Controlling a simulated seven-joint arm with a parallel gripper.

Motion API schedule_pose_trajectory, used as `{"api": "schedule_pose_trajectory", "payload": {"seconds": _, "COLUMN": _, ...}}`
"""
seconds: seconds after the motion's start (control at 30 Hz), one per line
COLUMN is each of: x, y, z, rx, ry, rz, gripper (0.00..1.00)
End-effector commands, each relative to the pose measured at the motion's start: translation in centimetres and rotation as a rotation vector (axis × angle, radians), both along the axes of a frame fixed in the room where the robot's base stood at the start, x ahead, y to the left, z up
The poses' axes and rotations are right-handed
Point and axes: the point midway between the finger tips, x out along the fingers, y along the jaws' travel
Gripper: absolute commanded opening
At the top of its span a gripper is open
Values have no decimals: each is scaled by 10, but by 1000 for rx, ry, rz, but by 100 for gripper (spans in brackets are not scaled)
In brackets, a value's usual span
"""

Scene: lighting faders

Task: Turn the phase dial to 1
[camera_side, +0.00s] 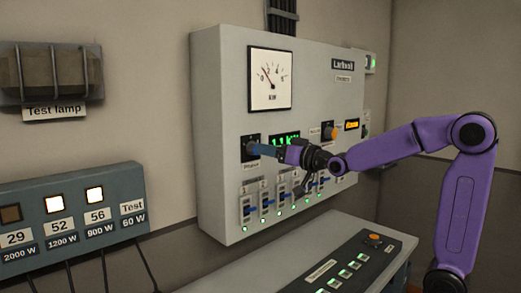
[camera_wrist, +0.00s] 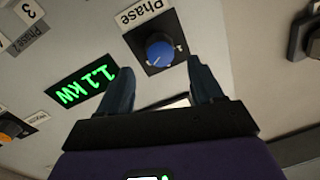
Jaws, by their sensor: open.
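The phase dial (camera_wrist: 159,50) is a round blue-capped knob on a black square plate, with the "Phase" label (camera_wrist: 146,14) beside it in the wrist view. A small pale mark shows near the knob's rim; its setting is too small to read. My gripper (camera_wrist: 161,66) is open, with one finger on each side of the dial's near side, and seems not to touch it. In the side view the black dial plate (camera_side: 244,155) is on the left of the grey wall panel. My gripper (camera_side: 258,149) is in front of it and hides the knob.
A green display (camera_wrist: 82,83) reads 1.1 kW, close to one finger. An orange knob (camera_side: 329,132) is further right on the panel (camera_side: 215,120). A row of blue-handled faders (camera_side: 248,211) is below. A desk console (camera_side: 335,270) stands in front. A meter (camera_side: 270,78) is above.

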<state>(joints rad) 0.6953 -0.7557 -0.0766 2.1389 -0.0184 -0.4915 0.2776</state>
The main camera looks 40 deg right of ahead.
Motion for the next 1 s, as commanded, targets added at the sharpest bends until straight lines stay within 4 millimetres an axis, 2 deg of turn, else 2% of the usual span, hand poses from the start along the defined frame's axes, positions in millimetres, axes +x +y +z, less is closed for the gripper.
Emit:
{"api": "schedule_pose_trajectory", "payload": {"seconds": 0.1, "x": 18, "y": 1, "z": -1, "rx": 0, "ry": 2, "rz": 1, "gripper": 66}}
{"api": "schedule_pose_trajectory", "payload": {"seconds": 0.3, "x": 39, "y": 3, "z": 0, "rx": 0, "ry": 0, "rz": 1, "gripper": 66}}
{"api": "schedule_pose_trajectory", "payload": {"seconds": 0.5, "x": 47, "y": 4, "z": 0, "rx": 0, "ry": 0, "rz": 1, "gripper": 66}}
{"api": "schedule_pose_trajectory", "payload": {"seconds": 0.77, "x": 48, "y": 4, "z": 0, "rx": 0, "ry": 0, "rz": 1, "gripper": 66}}
{"api": "schedule_pose_trajectory", "payload": {"seconds": 0.93, "x": 48, "y": 4, "z": 0, "rx": 0, "ry": 0, "rz": 1, "gripper": 14}}
{"api": "schedule_pose_trajectory", "payload": {"seconds": 0.97, "x": 48, "y": 4, "z": 0, "rx": 0, "ry": 0, "rz": 1, "gripper": 10}}
{"api": "schedule_pose_trajectory", "payload": {"seconds": 1.0, "x": 48, "y": 4, "z": 0, "rx": 0, "ry": 0, "rz": 1, "gripper": 10}}
